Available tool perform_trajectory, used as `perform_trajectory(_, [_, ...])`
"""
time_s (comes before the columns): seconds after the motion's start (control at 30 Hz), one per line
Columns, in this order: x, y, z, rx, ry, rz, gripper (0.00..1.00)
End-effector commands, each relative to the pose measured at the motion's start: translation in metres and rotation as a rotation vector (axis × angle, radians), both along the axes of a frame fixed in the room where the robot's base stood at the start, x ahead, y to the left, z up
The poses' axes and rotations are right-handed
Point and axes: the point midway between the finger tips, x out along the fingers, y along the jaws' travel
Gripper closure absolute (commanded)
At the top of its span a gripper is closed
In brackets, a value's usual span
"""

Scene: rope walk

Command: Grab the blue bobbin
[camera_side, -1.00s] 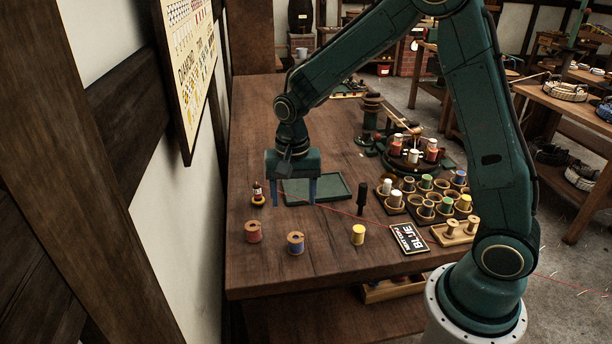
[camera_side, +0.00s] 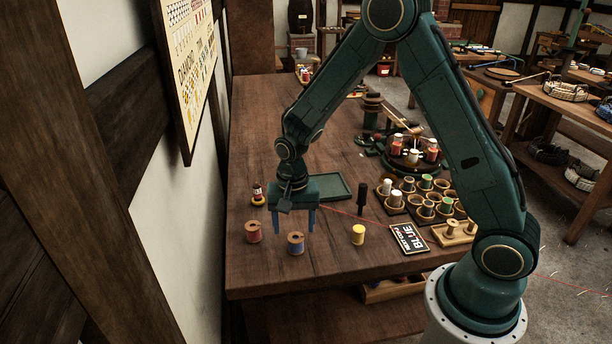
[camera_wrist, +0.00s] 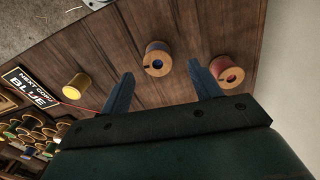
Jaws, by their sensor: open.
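The blue bobbin (camera_side: 295,243) stands upright on the table near its front left, with wooden flanges and blue thread. It also shows in the wrist view (camera_wrist: 157,60), seen from above, past and between my fingertips. My gripper (camera_side: 295,228) is open and empty, pointing down just above and behind the bobbin in the side view; its fingers (camera_wrist: 160,80) show in the wrist view. The red bobbin (camera_side: 253,232) stands to the left of the blue one, and the yellow bobbin (camera_side: 358,235) stands to the right.
A green tray (camera_side: 338,187) lies behind my gripper.

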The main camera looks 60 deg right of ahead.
Motion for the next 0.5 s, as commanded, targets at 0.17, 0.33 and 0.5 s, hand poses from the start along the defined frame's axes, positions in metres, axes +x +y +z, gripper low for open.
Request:
perform_trajectory(0.17, [0.000,0.000,-0.007,0.000,0.000,0.000,0.37])
perform_trajectory(0.33, [0.000,0.000,-0.008,0.000,0.000,0.000,0.37])
perform_trajectory(0.5, [-0.001,-0.001,-0.017,0.000,0.001,0.000,0.37])
